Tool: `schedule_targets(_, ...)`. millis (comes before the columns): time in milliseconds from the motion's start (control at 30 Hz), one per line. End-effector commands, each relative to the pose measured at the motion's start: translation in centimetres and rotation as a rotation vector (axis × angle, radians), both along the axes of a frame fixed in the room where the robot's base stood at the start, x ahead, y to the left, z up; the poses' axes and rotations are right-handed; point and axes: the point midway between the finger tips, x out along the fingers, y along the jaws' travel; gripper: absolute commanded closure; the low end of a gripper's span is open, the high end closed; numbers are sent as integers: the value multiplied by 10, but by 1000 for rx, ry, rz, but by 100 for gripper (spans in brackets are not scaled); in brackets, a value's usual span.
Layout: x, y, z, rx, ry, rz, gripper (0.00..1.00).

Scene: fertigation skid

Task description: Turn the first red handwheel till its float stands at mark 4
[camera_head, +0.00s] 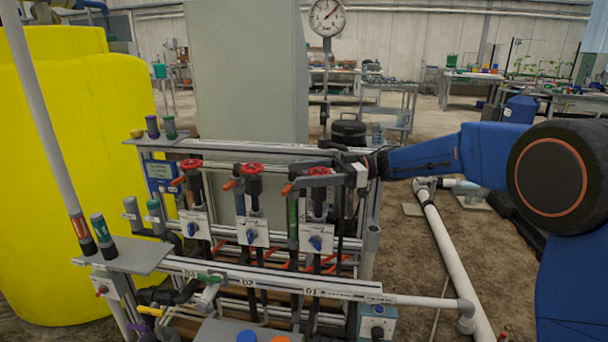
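Three red handwheels stand in a row on the skid: a left one (191,164), a middle one (252,169) and a right one (319,171). Rail labels below seem to read D3, D2, D1 from left to right, so the right wheel seems to be the first. My gripper (338,158) is dark and reaches in from the right, just beside and above the right wheel. I cannot tell whether it touches the wheel or whether its fingers are open. The floats and their marks are too small to make out.
White panels with blue knobs, such as this one (315,242), hang below the wheels. A large yellow tank (75,170) stands at the left. A grey cabinet (245,75) stands behind the skid. A white pipe (455,255) runs along the floor at the right.

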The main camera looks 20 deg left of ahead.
Motion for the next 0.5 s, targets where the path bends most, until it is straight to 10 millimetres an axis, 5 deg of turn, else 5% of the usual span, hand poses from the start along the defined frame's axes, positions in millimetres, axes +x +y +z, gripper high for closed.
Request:
schedule_targets(267, 2, -2, 0, 0, 0, 0, 34)
schedule_targets(500, 21, -28, -1, -1, 0, -3, 34)
